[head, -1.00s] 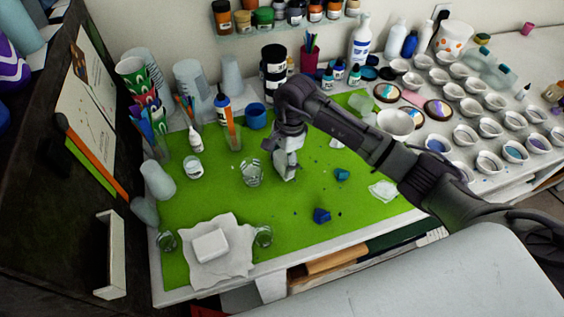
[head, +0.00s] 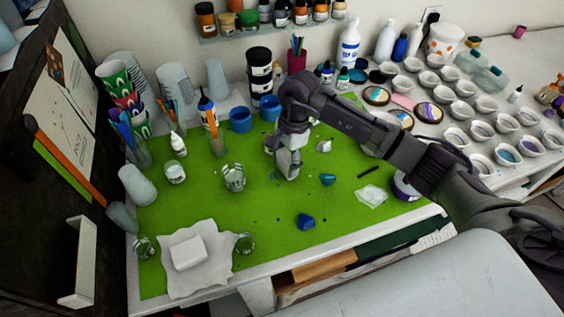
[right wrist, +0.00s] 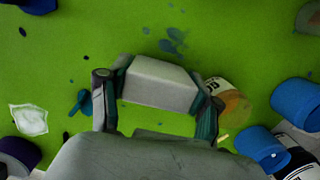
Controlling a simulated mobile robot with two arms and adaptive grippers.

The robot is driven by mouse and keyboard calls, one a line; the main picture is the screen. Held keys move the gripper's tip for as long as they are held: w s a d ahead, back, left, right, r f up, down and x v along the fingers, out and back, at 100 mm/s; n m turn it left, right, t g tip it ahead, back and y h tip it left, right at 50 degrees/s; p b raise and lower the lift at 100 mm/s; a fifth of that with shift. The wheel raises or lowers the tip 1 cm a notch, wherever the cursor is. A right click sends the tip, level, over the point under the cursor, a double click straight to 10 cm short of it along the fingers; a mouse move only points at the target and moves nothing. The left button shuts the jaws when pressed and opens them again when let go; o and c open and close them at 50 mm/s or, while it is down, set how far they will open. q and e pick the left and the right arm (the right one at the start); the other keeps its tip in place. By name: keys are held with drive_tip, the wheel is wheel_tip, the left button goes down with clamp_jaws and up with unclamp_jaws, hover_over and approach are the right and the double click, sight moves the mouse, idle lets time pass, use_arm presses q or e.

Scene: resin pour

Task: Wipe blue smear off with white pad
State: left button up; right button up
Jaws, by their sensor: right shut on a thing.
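My right gripper (head: 288,168) is low over the middle of the green mat. In the right wrist view it is shut on the white pad (right wrist: 158,82), a pale block between its two fingers. The blue smear (right wrist: 173,42) shows as several bluish blotches on the mat just beyond the pad in that view. In the head view the smear is faint and lies close to the gripper. Whether the pad touches the mat I cannot tell. My left gripper is not in view.
A clear glass (head: 234,177) stands left of the gripper. A white block (head: 188,252) lies on a cloth (head: 215,270) at front left. A blue lump (head: 306,222) and teal lump (head: 328,180) lie on the green mat (head: 270,240). Blue cups (head: 240,120) stand behind.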

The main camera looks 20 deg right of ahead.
drive_tip(key=r+p, duration=0.1)
drive_tip(key=r, duration=0.4)
drive_tip(key=shift+a+r, duration=0.2)
drive_tip(key=shift+r+p, duration=0.35)
wheel_tip(320, 180, up, 2)
drive_tip(key=shift+d+r+p, duration=0.1)
drive_tip(key=shift+d+p, duration=0.05)
drive_tip(key=shift+p, duration=0.3)
drive_tip(key=shift+r, duration=0.3)
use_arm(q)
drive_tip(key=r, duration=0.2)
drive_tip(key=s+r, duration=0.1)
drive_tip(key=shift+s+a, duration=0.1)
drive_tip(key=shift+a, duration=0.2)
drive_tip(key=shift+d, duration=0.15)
use_arm(e)
drive_tip(key=shift+f, duration=0.1)
drive_tip(key=f+b, duration=0.3)
drive_tip(key=shift+s+f+b, duration=0.3)
drive_tip(key=shift+f+b, duration=0.05)
drive_tip(key=shift+f, duration=0.05)
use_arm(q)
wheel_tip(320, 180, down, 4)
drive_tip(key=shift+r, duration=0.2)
